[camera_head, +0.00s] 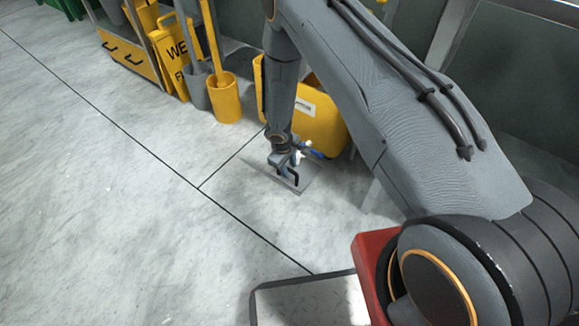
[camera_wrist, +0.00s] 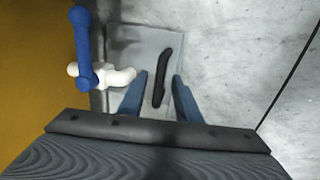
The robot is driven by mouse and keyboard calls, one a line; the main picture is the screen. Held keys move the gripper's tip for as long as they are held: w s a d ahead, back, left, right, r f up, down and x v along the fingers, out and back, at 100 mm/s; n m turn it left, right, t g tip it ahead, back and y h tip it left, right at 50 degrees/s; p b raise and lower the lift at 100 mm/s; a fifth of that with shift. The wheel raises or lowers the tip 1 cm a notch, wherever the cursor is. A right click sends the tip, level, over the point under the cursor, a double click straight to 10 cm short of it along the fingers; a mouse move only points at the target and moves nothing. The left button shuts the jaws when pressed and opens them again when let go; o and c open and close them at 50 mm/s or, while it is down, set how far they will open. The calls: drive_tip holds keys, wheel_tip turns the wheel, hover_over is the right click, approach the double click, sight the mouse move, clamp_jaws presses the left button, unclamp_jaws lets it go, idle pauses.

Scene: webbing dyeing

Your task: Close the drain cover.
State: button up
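The drain cover is a flat grey plate (camera_head: 312,186) on the floor, below my gripper in the head view. In the wrist view the plate (camera_wrist: 140,42) carries a black bar handle (camera_wrist: 162,72). I cannot tell whether the plate lies flush or slightly raised. My gripper (camera_wrist: 158,88) points down at the cover. Its two blue-grey fingers stand apart, one on each side of the handle, with gaps visible. In the head view my gripper (camera_head: 288,172) is just over the plate and partly hides it.
A white pipe (camera_wrist: 118,76) with a blue valve lever (camera_wrist: 83,50) stands close left of my gripper in the wrist view. A yellow container (camera_head: 325,120) is behind. A yellow bucket (camera_head: 224,97) and wet-floor sign (camera_head: 172,60) stand farther left. The floor at left is clear.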

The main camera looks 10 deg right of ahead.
wheel_tip(320, 180, up, 8)
drive_tip(key=s+a+p, duration=0.1)
drive_tip(key=p, duration=0.2)
drive_tip(key=shift+f, duration=0.15)
idle(0.4)
